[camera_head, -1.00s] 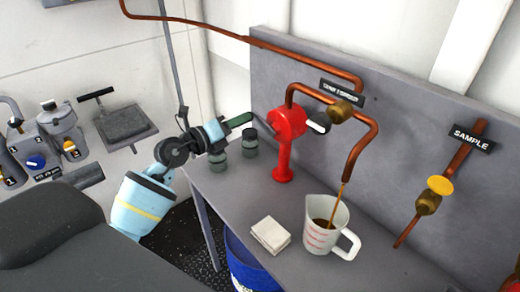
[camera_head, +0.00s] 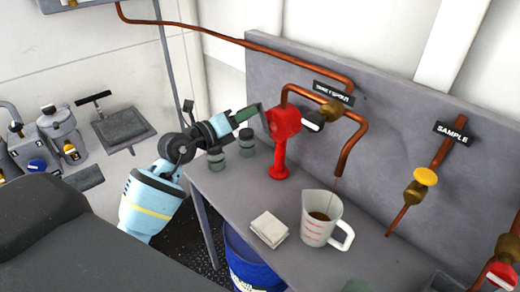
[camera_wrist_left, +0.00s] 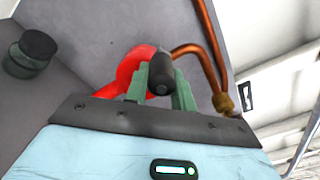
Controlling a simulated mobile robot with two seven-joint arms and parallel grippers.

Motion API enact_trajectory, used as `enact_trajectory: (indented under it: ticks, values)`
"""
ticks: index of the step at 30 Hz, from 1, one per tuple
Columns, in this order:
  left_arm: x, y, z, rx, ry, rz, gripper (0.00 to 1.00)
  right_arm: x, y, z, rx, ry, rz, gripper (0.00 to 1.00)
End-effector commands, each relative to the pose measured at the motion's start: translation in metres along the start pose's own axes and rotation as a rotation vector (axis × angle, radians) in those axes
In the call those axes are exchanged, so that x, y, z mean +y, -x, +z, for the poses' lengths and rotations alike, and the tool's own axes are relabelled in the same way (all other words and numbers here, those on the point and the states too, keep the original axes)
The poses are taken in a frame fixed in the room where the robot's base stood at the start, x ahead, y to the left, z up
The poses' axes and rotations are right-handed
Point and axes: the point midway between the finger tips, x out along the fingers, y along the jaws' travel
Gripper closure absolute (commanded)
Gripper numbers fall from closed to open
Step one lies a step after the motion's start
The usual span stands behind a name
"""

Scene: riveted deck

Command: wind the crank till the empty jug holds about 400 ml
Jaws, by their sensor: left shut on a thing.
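The clear jug (camera_head: 311,232) with red marks and a white handle stands upright on the grey bench, under the copper spout (camera_head: 345,158). Brown liquid (camera_head: 320,216) shows inside it; I cannot read the level against the marks. The red hand pump (camera_head: 281,155) stands left of the jug. My left gripper (camera_head: 246,114) is beside the pump head, shut on the crank's dark grip (camera_wrist_left: 160,78), which sits between the green fingers in the left wrist view. The crank arm is mostly hidden. My right gripper is not in view.
Two dark-lidded jars (camera_head: 247,143) stand near my left gripper, and a folded white cloth (camera_head: 269,229) lies left of the jug. A yellow-knobbed valve (camera_head: 426,177) hangs under the SAMPLE sign at right. A blue drum (camera_head: 247,262) is below the bench.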

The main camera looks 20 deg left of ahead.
Motion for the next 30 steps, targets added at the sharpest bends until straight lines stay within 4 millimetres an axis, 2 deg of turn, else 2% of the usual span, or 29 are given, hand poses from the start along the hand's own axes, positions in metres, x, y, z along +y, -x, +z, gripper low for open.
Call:
enact_trajectory:
  ticks: [1, 4, 15, 24, 30]
  values:
    - [-0.001, 0.000, 0.002, -0.002, -0.001, -0.002, 0.90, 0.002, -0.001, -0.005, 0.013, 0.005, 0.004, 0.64]
    - [-0.005, 0.000, -0.001, -0.003, -0.001, -0.003, 0.90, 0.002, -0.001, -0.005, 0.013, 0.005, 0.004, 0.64]
    - [-0.034, 0.000, -0.023, -0.003, -0.001, -0.003, 0.90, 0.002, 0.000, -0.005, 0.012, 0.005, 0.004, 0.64]
    - [-0.038, 0.000, -0.026, -0.005, -0.001, -0.002, 0.90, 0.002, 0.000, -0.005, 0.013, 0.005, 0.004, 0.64]
    - [-0.043, 0.000, -0.045, -0.005, 0.000, -0.002, 0.90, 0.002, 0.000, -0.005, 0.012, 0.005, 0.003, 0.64]
